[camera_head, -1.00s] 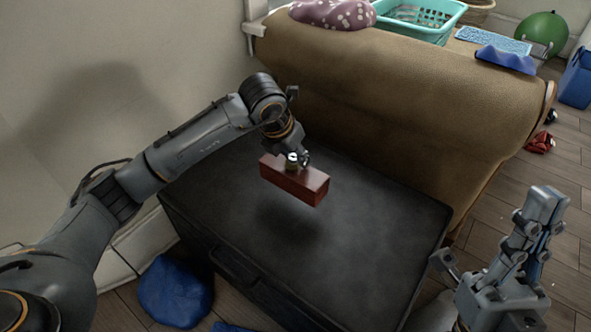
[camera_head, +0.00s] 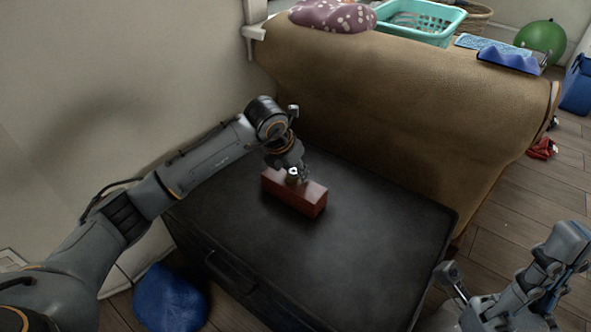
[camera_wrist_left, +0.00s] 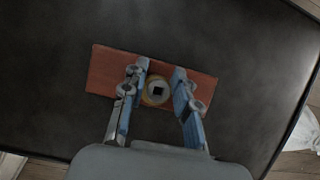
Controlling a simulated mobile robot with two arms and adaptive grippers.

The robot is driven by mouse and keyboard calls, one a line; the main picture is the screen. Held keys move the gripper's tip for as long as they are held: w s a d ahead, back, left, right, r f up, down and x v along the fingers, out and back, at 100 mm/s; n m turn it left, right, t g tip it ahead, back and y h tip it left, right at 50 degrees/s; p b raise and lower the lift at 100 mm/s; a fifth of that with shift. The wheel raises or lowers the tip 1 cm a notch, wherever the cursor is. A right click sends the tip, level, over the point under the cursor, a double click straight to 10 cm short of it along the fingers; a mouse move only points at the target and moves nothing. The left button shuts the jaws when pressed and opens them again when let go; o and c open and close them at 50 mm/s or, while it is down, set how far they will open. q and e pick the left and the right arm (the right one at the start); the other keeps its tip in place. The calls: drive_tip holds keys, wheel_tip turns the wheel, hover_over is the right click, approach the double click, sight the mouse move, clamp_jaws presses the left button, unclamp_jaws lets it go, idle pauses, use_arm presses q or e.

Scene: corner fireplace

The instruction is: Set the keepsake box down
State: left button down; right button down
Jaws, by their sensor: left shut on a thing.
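The keepsake box (camera_head: 295,193) is a reddish-brown oblong block with a round metal knob (camera_wrist_left: 157,91) on top. It is at the top of the black trunk (camera_head: 350,245), with almost no shadow gap below it; I cannot tell for sure whether it touches. My left gripper (camera_head: 294,174) is shut on the knob from above. In the left wrist view its two fingers (camera_wrist_left: 158,75) stand either side of the knob, with the box lying across below. My right gripper (camera_head: 510,262) is open and empty at the lower right, beyond the trunk's edge.
A brown padded bench (camera_head: 400,110) stands close behind the trunk, with a teal basket (camera_head: 420,20) and a spotted purple thing (camera_head: 333,14) on it. A blue bag-like thing (camera_head: 170,298) lies on the floor at left. The trunk's top is otherwise clear.

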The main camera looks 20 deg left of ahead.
use_arm(q)
drive_tip(key=c, duration=1)
unclamp_jaws()
